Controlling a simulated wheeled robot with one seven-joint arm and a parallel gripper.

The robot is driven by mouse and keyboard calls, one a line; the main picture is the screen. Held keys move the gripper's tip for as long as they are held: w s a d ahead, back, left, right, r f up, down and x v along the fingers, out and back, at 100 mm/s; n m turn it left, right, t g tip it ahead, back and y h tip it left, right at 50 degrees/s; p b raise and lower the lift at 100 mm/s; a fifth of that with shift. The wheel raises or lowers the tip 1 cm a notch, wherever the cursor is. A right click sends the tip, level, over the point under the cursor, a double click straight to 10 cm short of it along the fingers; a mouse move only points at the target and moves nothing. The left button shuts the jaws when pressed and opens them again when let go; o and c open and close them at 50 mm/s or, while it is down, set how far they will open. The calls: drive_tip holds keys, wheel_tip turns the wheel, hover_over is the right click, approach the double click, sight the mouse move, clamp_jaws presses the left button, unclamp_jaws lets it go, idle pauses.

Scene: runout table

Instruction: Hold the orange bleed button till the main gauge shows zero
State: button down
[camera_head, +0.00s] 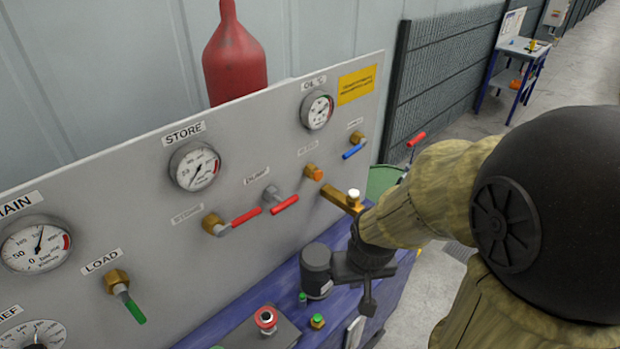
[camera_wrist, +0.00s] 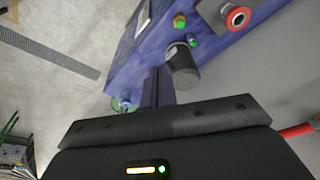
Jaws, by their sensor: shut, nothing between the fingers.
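The orange bleed button (camera_head: 314,172) sits on the grey panel under a small label. The main gauge (camera_head: 36,246) is at the far left, partly cut by the frame edge; its needle points roughly upward, away from the low end of the dial. My gripper (camera_head: 368,303) is below and to the right of the button, apart from it, pointing down past the panel's lower right part. In the wrist view my gripper's fingers (camera_wrist: 154,82) are together and empty, pointing at the blue bench side. The button is not seen in the wrist view.
A brass fitting with a white knob (camera_head: 342,201) juts out between the button and my wrist. Red-handled valves (camera_head: 285,204) are left of the button, a blue-handled one (camera_head: 354,151) right. A grey cylinder (camera_head: 317,270) and red button (camera_head: 266,318) stand on the blue bench below.

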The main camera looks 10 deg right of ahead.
idle(0.3)
drive_tip(key=w+a+f+m+g+y+b, duration=0.2)
drive_tip(key=w+a+f+m+y, duration=0.25)
drive_tip(key=m+y, duration=0.7)
drive_tip(key=w+d+r+m+t, duration=0.2)
drive_tip(key=w+d+m+t, duration=0.4)
drive_tip(key=m+t, duration=0.1)
drive_tip(key=w+d+r+m+t+b, duration=0.1)
drive_tip(key=w+d+r+m+t, duration=0.2)
drive_tip(key=w+d+m+t, duration=0.3)
drive_tip(key=w+m+t+h, duration=0.1)
drive_tip(key=m, duration=0.3)
drive_tip(key=shift+w+d+r, duration=0.3)
drive_tip(key=shift+r, duration=0.05)
drive_tip(key=shift+w+a, duration=0.1)
